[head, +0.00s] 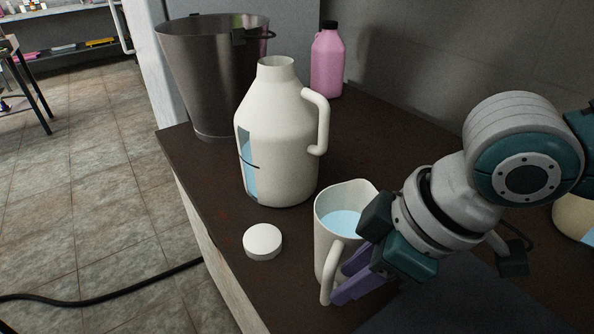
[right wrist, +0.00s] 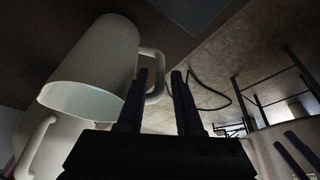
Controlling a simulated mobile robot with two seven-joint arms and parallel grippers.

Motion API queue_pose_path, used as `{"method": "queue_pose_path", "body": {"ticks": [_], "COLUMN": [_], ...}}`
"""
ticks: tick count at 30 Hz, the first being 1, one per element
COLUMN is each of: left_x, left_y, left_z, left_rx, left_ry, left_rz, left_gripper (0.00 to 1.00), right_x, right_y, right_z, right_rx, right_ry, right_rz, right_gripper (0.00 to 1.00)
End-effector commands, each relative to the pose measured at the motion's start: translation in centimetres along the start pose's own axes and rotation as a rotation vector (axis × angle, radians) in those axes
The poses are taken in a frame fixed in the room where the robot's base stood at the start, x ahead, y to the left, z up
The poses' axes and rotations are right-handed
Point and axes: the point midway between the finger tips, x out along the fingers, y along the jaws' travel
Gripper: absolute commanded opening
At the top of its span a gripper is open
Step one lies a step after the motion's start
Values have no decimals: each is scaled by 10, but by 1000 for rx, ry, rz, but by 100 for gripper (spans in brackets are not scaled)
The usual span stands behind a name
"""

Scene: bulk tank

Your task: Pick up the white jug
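A white jug (head: 335,222) with an open top and blue liquid stands upright near the counter's front edge. Its loop handle (head: 331,277) faces the front. My right gripper (head: 352,277) is at this handle with its purple fingers apart. In the right wrist view the jug (right wrist: 98,62) appears upside down, and part of its handle (right wrist: 160,84) shows between the two fingers (right wrist: 162,100). Contact cannot be told. A larger cream-white jug (head: 278,145) with a side handle and a blue window stands behind it, uncapped. My left gripper is not in view.
A white cap (head: 262,241) lies left of the small jug. A steel bucket (head: 208,80) and a pink bottle (head: 328,62) stand at the back. A cream container (head: 574,214) is at the right edge. The dark counter (head: 205,190) ends at the left.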

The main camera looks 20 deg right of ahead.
Motion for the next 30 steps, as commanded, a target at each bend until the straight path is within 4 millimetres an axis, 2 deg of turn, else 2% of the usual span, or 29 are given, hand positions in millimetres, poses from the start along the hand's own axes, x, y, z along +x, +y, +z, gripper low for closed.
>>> {"method": "queue_pose_path", "body": {"ticks": [9,18,27,30], "left_x": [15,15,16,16], "left_y": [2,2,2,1], "left_z": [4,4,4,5], "left_rx": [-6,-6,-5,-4], "left_ry": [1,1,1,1], "left_rz": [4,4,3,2], "left_gripper": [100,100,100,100], "right_x": [47,52,52,52], "right_y": [0,1,0,0], "right_z": [0,-1,0,0], "right_rx": [0,-1,-1,-1], "right_ry": [-1,0,0,0], "right_rz": [-1,0,0,-1], "right_gripper": [35,35,2,0]}}
